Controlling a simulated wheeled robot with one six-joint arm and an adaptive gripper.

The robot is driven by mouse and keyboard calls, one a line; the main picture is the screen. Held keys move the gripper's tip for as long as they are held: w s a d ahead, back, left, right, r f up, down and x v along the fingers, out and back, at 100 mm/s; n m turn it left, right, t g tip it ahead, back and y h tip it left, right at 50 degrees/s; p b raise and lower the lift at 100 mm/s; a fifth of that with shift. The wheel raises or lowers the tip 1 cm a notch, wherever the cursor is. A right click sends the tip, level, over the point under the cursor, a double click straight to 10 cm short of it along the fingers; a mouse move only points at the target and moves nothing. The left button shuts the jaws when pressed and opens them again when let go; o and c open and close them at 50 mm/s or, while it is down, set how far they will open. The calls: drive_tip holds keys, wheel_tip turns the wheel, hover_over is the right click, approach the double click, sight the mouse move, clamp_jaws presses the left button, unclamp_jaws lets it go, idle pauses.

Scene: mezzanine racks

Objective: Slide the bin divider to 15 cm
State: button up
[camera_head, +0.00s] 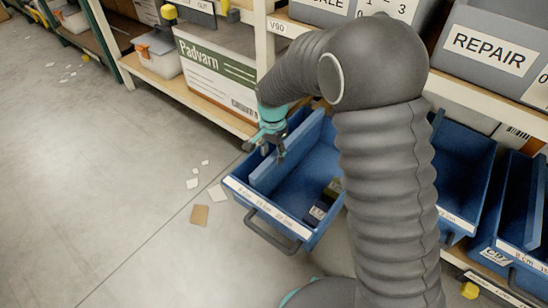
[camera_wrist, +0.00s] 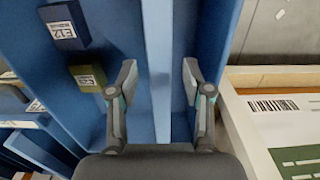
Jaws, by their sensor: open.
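The blue bin (camera_head: 311,238) is pulled out from the lower shelf, with a scale label along its front rim. Its blue divider (camera_head: 285,158) is an upright panel in the left part of the bin, running front to back. In the wrist view the divider (camera_wrist: 157,50) is a lighter blue strip between my two fingers. My gripper (camera_wrist: 160,80) is open, one finger on each side of the divider, with a visible gap on both sides. In the head view my gripper (camera_head: 275,148) is over the divider; my arm hides the bin's right rear part.
Small labelled boxes, one dark blue (camera_wrist: 64,27) and one olive (camera_wrist: 88,77), lie in the wider compartment. A Padvarn carton (camera_head: 215,70) stands on the shelf left of the bin. Other blue bins (camera_head: 462,170) are to the right. Paper scraps and cardboard (camera_head: 199,215) lie on the floor.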

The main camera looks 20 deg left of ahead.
drive_tip(key=shift+f, duration=1.1)
clamp_jaws()
